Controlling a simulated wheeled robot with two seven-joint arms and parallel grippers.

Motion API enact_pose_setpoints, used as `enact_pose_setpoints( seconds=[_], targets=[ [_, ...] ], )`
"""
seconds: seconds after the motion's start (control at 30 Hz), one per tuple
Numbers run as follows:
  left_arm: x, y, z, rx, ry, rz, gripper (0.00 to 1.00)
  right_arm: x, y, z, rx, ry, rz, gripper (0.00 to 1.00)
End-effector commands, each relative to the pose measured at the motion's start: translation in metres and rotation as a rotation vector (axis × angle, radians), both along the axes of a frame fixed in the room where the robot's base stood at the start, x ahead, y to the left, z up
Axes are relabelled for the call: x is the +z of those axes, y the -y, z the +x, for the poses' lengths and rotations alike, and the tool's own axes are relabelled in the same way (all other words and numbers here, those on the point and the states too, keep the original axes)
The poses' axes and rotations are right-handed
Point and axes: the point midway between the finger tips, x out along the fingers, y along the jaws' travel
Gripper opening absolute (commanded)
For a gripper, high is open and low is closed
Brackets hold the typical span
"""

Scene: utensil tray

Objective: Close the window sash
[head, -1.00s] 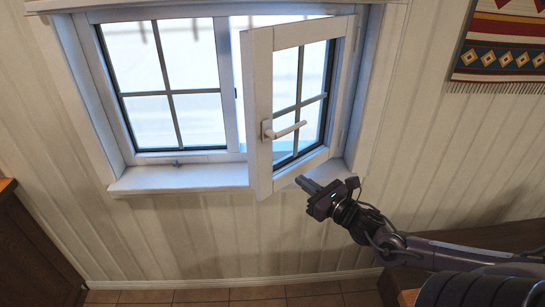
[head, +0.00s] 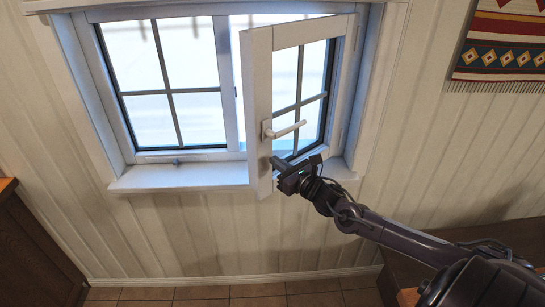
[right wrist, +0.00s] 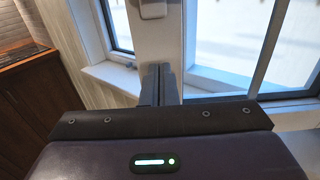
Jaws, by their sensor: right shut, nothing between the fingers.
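The white window sash (head: 258,110) stands open, swung into the room from its hinges on the right side of the frame. Its white lever handle (head: 284,130) points to the right. In the head view my right gripper (head: 275,161) is shut and empty, with its fingertips at the lower part of the sash's free-edge stile, below the handle. In the right wrist view the shut fingers (right wrist: 159,82) overlap the white stile (right wrist: 160,45); I cannot tell whether they touch it. My left gripper is not in view.
The fixed left window pane (head: 170,90) is beside the opening. A white sill (head: 180,178) runs below, with a small dark latch on it. A patterned wall hanging (head: 505,45) is at the upper right. Brown wooden furniture (head: 35,250) stands at lower left.

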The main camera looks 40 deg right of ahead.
Motion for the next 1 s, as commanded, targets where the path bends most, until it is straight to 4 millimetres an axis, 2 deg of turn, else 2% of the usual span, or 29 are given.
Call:
enact_pose_setpoints(
  seconds=[0.1, 0.3, 0.7, 0.87, 1.0],
  targets=[
    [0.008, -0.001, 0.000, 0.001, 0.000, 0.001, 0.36, 0.004, -0.001, 0.013, -0.001, 0.003, 0.001, 0.00],
    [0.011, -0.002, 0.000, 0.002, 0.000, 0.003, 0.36, 0.002, -0.003, 0.024, 0.000, 0.001, 0.000, 0.00],
    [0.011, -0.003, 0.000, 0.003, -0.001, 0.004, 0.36, 0.000, -0.003, 0.026, 0.001, 0.000, 0.000, 0.00],
    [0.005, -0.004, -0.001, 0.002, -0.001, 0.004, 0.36, -0.001, -0.004, 0.031, -0.010, 0.002, 0.000, 0.00],
    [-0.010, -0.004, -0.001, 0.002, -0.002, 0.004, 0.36, -0.003, -0.006, 0.044, -0.042, 0.006, 0.002, 0.00]
  ],
)
